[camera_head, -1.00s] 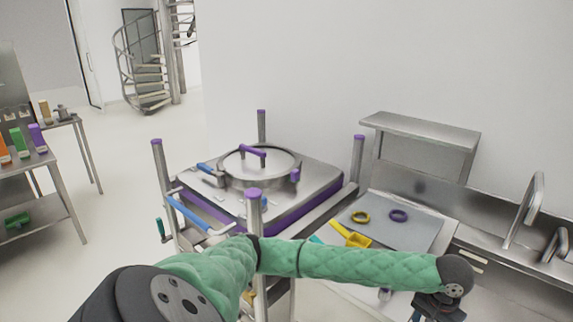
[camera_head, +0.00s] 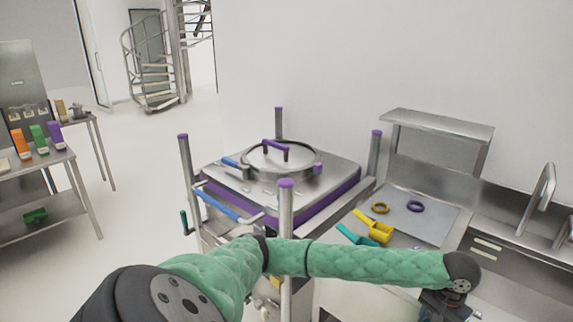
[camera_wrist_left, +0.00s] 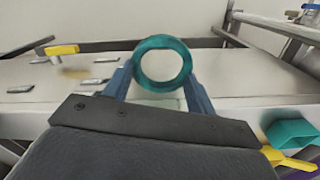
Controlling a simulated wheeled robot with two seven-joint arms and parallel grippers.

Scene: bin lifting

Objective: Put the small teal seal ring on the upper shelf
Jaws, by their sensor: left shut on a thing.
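The small teal seal ring (camera_wrist_left: 162,64) is gripped upright between the two blue fingers of my left gripper (camera_wrist_left: 160,88) in the left wrist view. In the head view my left arm, in a green sleeve, reaches across to the lower right. Its gripper (camera_head: 445,305) is partly cut off at the bottom edge, and the ring cannot be made out there. A steel upper shelf (camera_head: 440,124) stands against the wall at the right, above the counter. Its top looks bare. My right gripper is in no view.
A yellow ring (camera_head: 380,208) and a purple ring (camera_head: 415,206) lie on the counter mat (camera_head: 435,224). A yellow scoop (camera_head: 375,228) and a teal scoop (camera_head: 350,235) lie nearby. The lidded steel vessel (camera_head: 278,165) with purple-capped posts stands left of the shelf. A faucet (camera_head: 540,195) rises at the right.

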